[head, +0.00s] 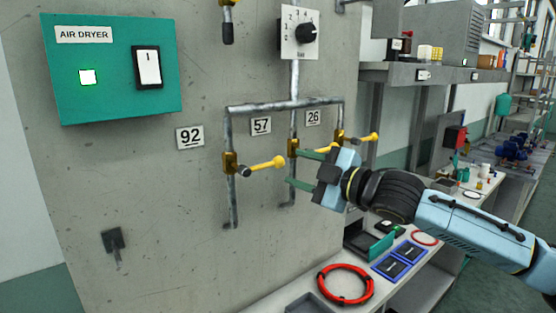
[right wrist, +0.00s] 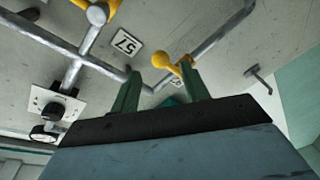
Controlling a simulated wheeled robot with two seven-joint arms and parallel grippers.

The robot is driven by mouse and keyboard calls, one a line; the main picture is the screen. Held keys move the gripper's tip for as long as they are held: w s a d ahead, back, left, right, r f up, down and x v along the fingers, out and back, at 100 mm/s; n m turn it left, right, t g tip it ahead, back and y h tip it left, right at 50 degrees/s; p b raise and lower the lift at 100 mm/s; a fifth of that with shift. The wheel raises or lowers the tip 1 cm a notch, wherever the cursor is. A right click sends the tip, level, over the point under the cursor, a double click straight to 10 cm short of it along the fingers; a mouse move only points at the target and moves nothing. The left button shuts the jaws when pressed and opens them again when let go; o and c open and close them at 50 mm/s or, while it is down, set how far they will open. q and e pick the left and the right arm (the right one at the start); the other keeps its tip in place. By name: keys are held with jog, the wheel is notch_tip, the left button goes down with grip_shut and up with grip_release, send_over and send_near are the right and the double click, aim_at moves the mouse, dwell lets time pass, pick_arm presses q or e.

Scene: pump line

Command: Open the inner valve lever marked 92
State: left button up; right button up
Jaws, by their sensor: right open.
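The number 92 plate (head: 189,137) is left of the leftmost valve. That valve's yellow lever (head: 263,166) points right, across its vertical pipe. My right gripper (head: 299,169) is open, its green fingers pointing left, just right of the lever's rounded end. In the right wrist view, my right gripper (right wrist: 159,84) shows a yellow lever (right wrist: 164,60) between and beyond its fingertips; by the layout it looks like the 92 lever. I cannot tell whether they touch. My left gripper is not in view.
The middle valve, by plate 57 (head: 261,126), has its lever partly behind my right gripper. The right valve's lever (head: 361,138), by plate 26 (head: 313,117), also points right. A bench below holds a red coil (head: 345,285). The air dryer box (head: 112,68) hangs upper left.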

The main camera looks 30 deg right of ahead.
aim_at(283, 162)
jog(key=shift+p+x, duration=1.05)
jog(key=shift+x, duration=2.25)
jog(key=shift+a, duration=0.1)
grip_shut()
